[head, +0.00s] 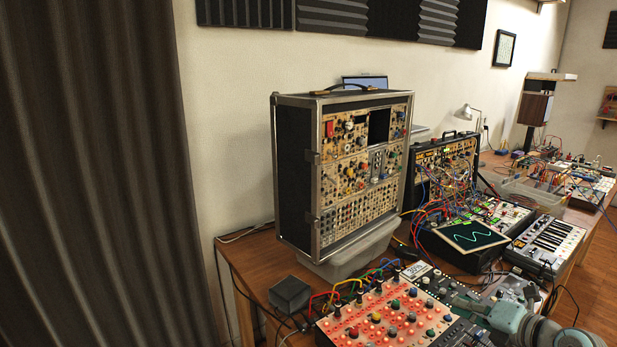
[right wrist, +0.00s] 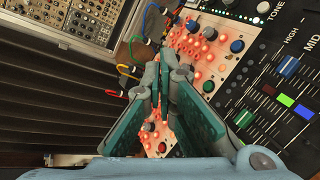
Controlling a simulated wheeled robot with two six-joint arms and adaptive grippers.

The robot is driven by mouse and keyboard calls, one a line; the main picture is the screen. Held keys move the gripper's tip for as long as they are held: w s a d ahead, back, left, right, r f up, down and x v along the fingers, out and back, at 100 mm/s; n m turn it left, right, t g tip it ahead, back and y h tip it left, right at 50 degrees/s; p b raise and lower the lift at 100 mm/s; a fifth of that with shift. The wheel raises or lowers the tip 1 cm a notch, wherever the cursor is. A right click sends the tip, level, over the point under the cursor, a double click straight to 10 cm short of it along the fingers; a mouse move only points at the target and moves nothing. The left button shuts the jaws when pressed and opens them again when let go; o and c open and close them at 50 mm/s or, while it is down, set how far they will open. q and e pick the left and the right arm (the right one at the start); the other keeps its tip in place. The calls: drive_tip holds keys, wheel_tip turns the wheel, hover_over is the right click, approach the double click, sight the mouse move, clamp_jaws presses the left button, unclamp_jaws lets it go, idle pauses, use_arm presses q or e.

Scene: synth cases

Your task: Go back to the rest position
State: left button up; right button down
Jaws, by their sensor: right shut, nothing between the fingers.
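My right gripper (head: 462,302) is at the lower right in the head view, above the mixer end of the front desk gear. In the right wrist view its two teal fingers (right wrist: 165,62) come together at the tips, shut and empty. Below and beyond them is a red-lit synth panel (right wrist: 205,45) with coloured knobs; this panel (head: 378,318) is at the bottom middle in the head view. My left gripper is not in view.
A tall modular case (head: 292,180) stands on a translucent bin (head: 345,262). A smaller patched case (head: 445,160), a screen with a wave (head: 470,237) and a keyboard (head: 548,238) stand behind my gripper. A dark box (head: 289,293) sits at the desk's left. Cables loop above the red panel.

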drive_tip(key=s+a+r+m+t+h, duration=0.35)
drive_tip(key=s+r+m+t, duration=0.25)
drive_tip(key=r+m+t, duration=0.4)
drive_tip(key=s+d+f+m+g+h, duration=0.35)
drive_tip(key=f+m, duration=0.25)
drive_tip(key=m, duration=0.2)
drive_tip(key=s+d+f+m+g+h, duration=0.25)
drive_tip(key=s+f+m+h, duration=0.2)
drive_tip(key=f+m, duration=0.25)
drive_tip(key=s+a+f+m+g+y, duration=0.2)
drive_tip(key=s+a+f+g, duration=0.5)
drive_tip(key=s, duration=0.4)
drive_tip(key=s+a+f+m+g+y, duration=0.25)
drive_tip(key=s+a+f+g, duration=0.2)
drive_tip(key=s+f, duration=0.6)
wheel_tip(320, 180, down, 18)
drive_tip(key=s+d+g, duration=0.2)
drive_tip(key=g, duration=0.1)
drive_tip(key=s+f+p, duration=0.1)
drive_tip(key=s+f, duration=1.1)
drive_tip(key=s, duration=0.2)
drive_tip(key=shift+s+f+g+y, duration=0.3)
drive_tip(key=shift+s+f+g, duration=0.05)
drive_tip(key=shift+s, duration=0.05)
